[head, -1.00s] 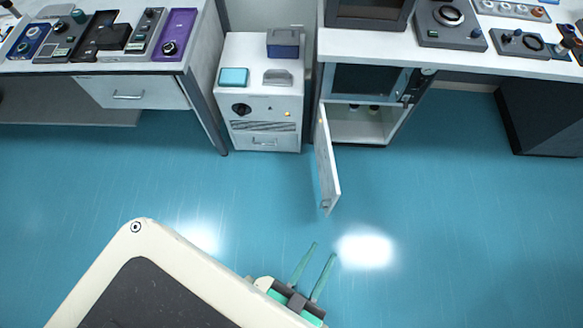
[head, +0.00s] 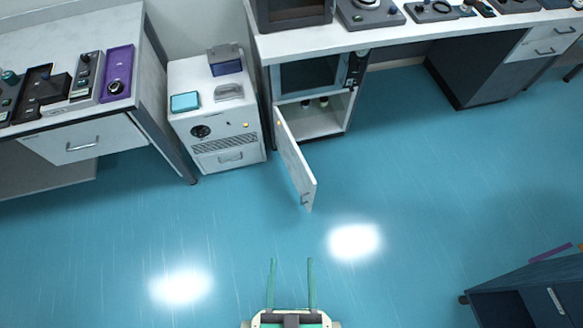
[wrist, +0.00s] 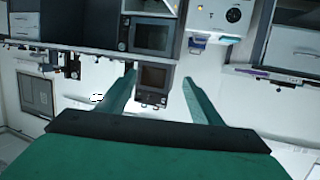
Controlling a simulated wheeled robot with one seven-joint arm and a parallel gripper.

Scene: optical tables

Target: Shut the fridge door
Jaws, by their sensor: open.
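The fridge (head: 313,76) is a small cabinet under the bench with a dark glass front panel at its top. Its white door (head: 293,158) stands wide open, hinged on the left and swung out toward me. A small handle (head: 305,199) is near the door's free edge. My gripper (head: 291,262) is at the bottom middle of the head view, fingers apart and empty, pointing toward the door and short of it. The open, empty fingers of my gripper also show in the wrist view (wrist: 159,75); I cannot make out the door there.
A white cabinet (head: 215,112) with a black knob stands left of the fridge, carrying a teal box (head: 185,102). Dark bottles (head: 306,103) show inside the fridge. A dark blue cart (head: 525,295) is at the lower right. The floor (head: 400,200) in front of the door is clear.

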